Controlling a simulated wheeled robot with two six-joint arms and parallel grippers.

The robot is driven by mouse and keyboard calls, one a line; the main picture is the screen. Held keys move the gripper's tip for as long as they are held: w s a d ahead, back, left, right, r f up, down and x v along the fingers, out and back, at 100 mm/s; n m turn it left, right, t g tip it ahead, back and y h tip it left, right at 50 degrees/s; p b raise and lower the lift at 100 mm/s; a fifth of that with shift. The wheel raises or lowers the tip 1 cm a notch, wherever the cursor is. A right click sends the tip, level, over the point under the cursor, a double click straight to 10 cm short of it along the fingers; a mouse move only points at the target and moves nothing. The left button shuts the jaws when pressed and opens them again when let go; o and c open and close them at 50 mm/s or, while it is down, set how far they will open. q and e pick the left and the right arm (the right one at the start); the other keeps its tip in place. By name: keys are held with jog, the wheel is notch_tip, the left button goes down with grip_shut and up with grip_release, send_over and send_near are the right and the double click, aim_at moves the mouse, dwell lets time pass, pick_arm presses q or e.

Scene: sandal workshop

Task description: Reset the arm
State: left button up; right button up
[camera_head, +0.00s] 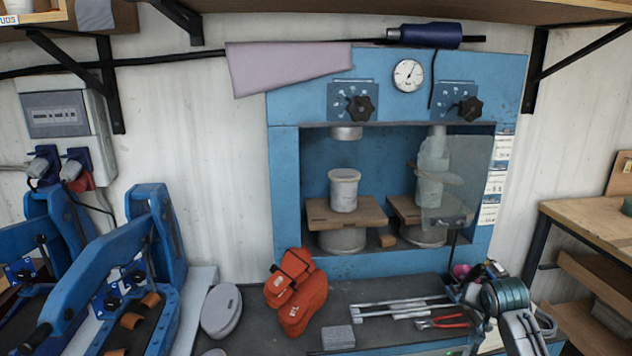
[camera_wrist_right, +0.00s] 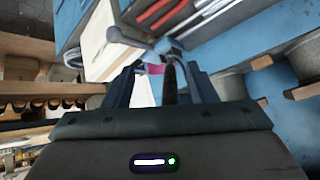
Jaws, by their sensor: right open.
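My right arm (camera_head: 505,298) comes in at the lower right of the head view, over the right end of the dark bench (camera_head: 385,285) in front of the blue press (camera_head: 283,180). Its fingers are hard to make out there. In the right wrist view my right gripper (camera_wrist_right: 163,88) is open, its two dark fingers apart. A small magenta thing (camera_wrist_right: 155,69) and a dark upright bar (camera_wrist_right: 170,85) show between the fingers; I see nothing gripped. My left gripper is not in view.
Orange-red gloves (camera_head: 297,290), metal tools (camera_head: 400,306), red-handled pliers (camera_head: 443,322) and a grey stack (camera_head: 338,337) lie on the bench. Blue lever machines (camera_head: 150,240) stand at left. A wooden shelf unit (camera_head: 590,225) stands at right. A clear guard (camera_head: 447,205) hangs at the press opening.

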jog(key=s+a+f+n+g, duration=0.1)
jog(key=s+a+f+n, duration=0.2)
jog(key=s, duration=0.4)
jog(key=s+a+f+y, duration=0.1)
jog(key=s+a+f, duration=0.3)
jog(key=s+f, duration=0.25)
jog(key=s+a+f+n+g, duration=0.1)
jog(key=s+a+f+n, duration=0.15)
jog(key=s, duration=0.55)
jog(key=s+a+f+n+g, duration=0.1)
jog(key=s+a, duration=0.2)
jog(key=s, duration=0.8)
jog(key=s+a+n+g, duration=0.2)
jog(key=s+a, duration=0.1)
jog(key=s, duration=0.9)
notch_tip(320, 180, down, 30)
jog(key=d, duration=0.2)
jog(key=s+d+f+m+g+b, duration=0.1)
jog(key=s+f+g, duration=0.1)
jog(key=s+f, duration=1.6)
notch_tip(320, 180, down, 2)
jog(key=shift+d+f+y, duration=0.15)
jog(key=shift+d+y, duration=0.15)
jog(key=shift+d, duration=0.05)
jog(key=shift+s, duration=0.1)
